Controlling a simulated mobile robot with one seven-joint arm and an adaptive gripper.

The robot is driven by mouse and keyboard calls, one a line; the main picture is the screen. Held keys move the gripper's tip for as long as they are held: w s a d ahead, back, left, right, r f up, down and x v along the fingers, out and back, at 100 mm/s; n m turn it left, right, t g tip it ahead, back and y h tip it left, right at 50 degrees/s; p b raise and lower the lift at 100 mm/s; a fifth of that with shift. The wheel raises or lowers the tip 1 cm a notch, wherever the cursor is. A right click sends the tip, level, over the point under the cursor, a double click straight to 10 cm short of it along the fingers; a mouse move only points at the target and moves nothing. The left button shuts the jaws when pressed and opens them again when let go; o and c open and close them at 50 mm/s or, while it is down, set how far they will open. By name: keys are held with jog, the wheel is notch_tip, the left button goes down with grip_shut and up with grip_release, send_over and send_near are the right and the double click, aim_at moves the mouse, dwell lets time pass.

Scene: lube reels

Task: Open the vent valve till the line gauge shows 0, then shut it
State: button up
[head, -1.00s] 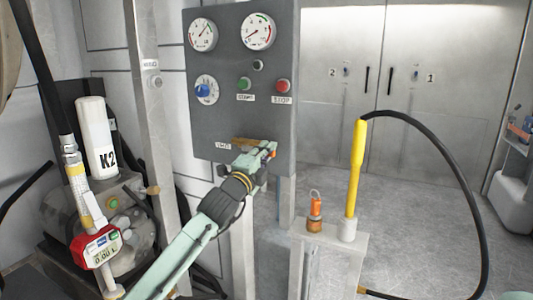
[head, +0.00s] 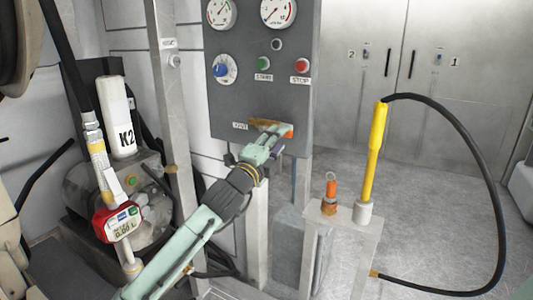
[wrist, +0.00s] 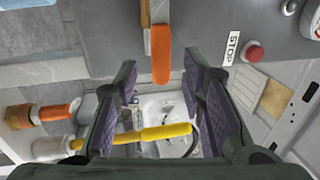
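The vent valve (head: 264,124) sits at the bottom of the grey panel beside a small label. It has a brass-coloured body and an orange handle (head: 287,132). In the wrist view the handle (wrist: 161,52) points down, ahead of my gripper and level with the space between its fingers. My gripper (wrist: 160,75) is open and empty, fingers apart on either side; in the head view it (head: 270,146) is just below the valve. Two round gauges, left (head: 221,12) and right (head: 278,12), are cut off at the top. Which is the line gauge I cannot tell.
The panel has a blue knob (head: 221,70), a green button (head: 264,64) and a red stop button (head: 302,65). At right, a yellow-handled nozzle (head: 375,150) with a black hose stands on a metal post beside an orange-topped fitting (head: 330,190).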

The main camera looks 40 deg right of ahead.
jog(key=v, duration=0.7)
jog(key=shift+s+a, duration=0.15)
jog(key=shift+a, duration=0.1)
